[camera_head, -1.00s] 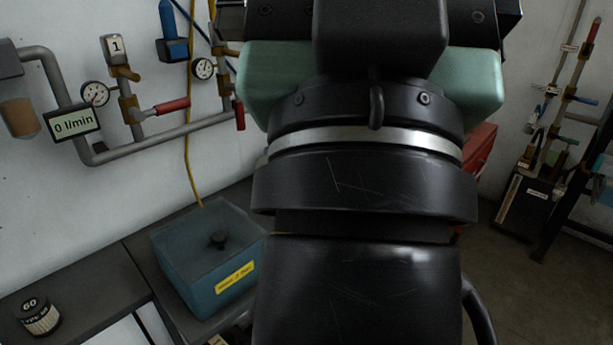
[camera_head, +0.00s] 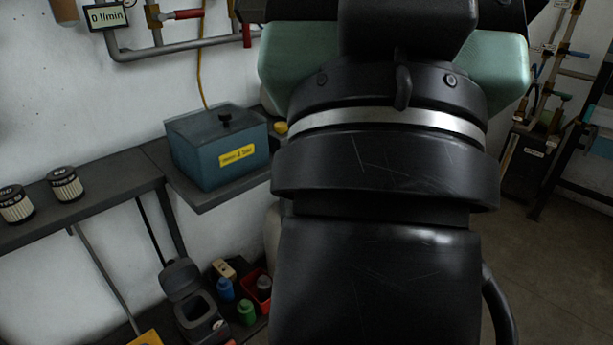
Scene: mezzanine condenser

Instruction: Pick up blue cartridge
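A small blue cylinder (camera_head: 225,289), which may be the blue cartridge, stands low down at the bottom of the view. It is beside a dark open-lidded bin (camera_head: 196,312), behind a green cylinder (camera_head: 246,312) and left of a red container (camera_head: 258,291). It is small and its details are hard to make out. My own black arm fills the middle and right of the view and stands to the right of it in the picture. My gripper's fingers do not show.
A blue-grey lidded box (camera_head: 205,160) with a yellow label sits on a dark shelf (camera_head: 90,205). Two filter canisters (camera_head: 65,184) stand on the shelf at left. A tan block (camera_head: 223,268) lies near the blue cylinder. Pipes with a red-handled valve (camera_head: 183,14) run along the wall. Floor (camera_head: 550,270) shows clear at right.

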